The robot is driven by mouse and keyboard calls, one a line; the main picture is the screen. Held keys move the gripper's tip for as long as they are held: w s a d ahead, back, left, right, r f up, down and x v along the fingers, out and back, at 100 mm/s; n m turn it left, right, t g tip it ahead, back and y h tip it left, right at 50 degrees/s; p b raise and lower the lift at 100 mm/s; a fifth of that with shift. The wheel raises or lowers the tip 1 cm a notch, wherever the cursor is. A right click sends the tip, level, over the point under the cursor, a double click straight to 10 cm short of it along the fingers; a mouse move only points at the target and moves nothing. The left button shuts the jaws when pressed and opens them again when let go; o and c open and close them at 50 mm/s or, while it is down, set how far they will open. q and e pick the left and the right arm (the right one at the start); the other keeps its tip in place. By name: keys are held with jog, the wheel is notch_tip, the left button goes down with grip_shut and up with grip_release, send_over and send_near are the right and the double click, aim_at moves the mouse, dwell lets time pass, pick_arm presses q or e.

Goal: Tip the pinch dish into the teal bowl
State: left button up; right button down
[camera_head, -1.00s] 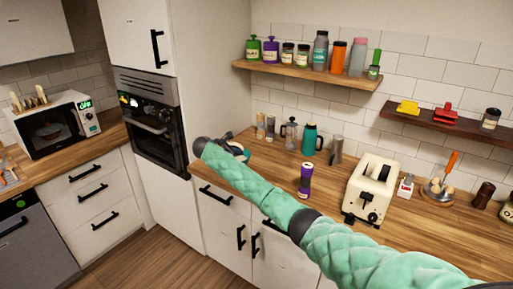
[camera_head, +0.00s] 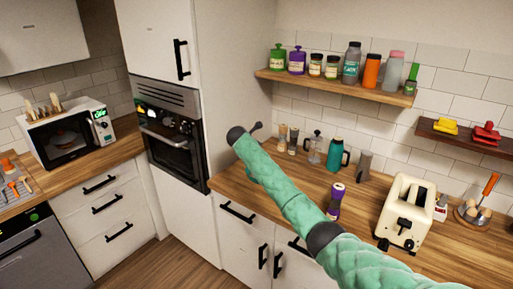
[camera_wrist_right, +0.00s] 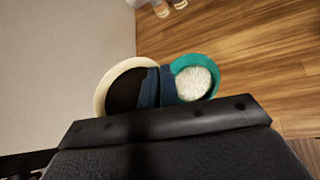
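My right arm reaches from the lower right across the head view, its dark end (camera_head: 240,134) over the counter's left end. In the right wrist view, my right gripper's blue fingers (camera_wrist_right: 158,87) are close together at the near-side rim of a round cream dish (camera_wrist_right: 101,92) with a dark inside. I take this for the pinch dish; the fingers appear shut on its rim. Right beside it, the teal bowl (camera_wrist_right: 214,66) holds a white, grainy heap. Whether dish and bowl touch is hidden by the fingers. My arm hides both in the head view. My left gripper is out of view.
Behind the arm stand small jars (camera_head: 293,140), a glass press (camera_head: 315,148), a teal jug (camera_head: 337,155) and a grey cylinder (camera_head: 363,167). A purple bottle (camera_head: 335,201) and a cream toaster (camera_head: 406,211) stand to the right. A tall oven cabinet (camera_head: 212,80) borders the left.

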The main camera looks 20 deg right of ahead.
jog(key=shift+w+f+y+b, duration=0.15)
jog(key=shift+f+y+b, duration=0.3)
jog(key=shift+f, duration=0.35)
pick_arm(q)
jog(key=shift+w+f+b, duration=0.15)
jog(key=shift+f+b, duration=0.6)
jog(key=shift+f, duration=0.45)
pick_arm(e)
notch_tip(320, 180, down, 7)
jog(key=m+y, duration=0.1)
jog(key=y, duration=0.2)
jog(key=shift+d+m+g, duration=0.3)
jog(key=shift+d+m, duration=0.05)
jog(key=shift+m, duration=0.05)
